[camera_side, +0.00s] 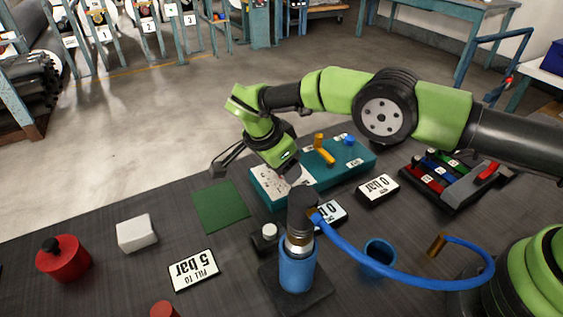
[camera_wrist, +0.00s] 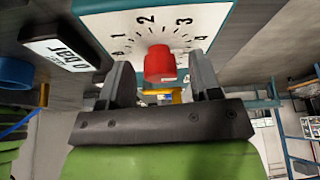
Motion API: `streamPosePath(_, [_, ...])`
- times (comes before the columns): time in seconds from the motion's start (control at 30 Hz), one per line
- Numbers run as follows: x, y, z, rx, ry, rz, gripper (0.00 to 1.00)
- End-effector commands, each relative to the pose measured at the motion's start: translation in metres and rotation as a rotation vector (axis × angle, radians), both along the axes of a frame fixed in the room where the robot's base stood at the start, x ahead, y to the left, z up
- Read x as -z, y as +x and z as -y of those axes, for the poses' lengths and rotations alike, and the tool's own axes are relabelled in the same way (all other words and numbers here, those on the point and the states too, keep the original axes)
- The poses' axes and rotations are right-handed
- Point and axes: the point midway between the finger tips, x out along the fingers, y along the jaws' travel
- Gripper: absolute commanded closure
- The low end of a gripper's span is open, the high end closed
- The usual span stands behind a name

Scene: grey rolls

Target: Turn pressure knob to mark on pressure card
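The red pressure knob (camera_wrist: 159,64) sits on a white dial face (camera_wrist: 125,28) with black numbers, among them 2 and 3, in the wrist view. My gripper (camera_wrist: 158,68) is open, one finger on each side of the knob, with visible gaps. The knob's pointer mark cannot be made out. In the side view my gripper is over the left part of the teal box (camera_side: 340,168), and the knob is hidden. The pressure card (camera_side: 194,269) lies flat at the front and reads "FILL TO 5 bar".
A blue cylinder with a black top (camera_side: 297,268) and blue hose (camera_side: 400,287) stands close in front of the box. A yellow handle (camera_side: 324,150) rises from the box. A green mat (camera_side: 220,207) lies left.

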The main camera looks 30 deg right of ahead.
Motion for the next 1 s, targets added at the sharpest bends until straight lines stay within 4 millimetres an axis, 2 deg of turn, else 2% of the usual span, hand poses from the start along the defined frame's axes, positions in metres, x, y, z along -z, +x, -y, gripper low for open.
streamPosePath(0.27, [-0.005, 0.001, -0.002, 0.0, -0.001, 0.003, 0.42])
streamPosePath(0.43, [-0.03, -0.001, -0.013, 0.0, 0.003, 0.006, 0.42])
streamPosePath(0.7, [-0.081, -0.001, -0.012, 0.002, 0.001, 0.004, 0.42])
streamPosePath(0.83, [-0.094, -0.001, -0.011, 0.0, 0.0, 0.002, 0.42])
streamPosePath(1.0, [-0.098, -0.001, -0.011, 0.0, 0.0, 0.001, 0.42])
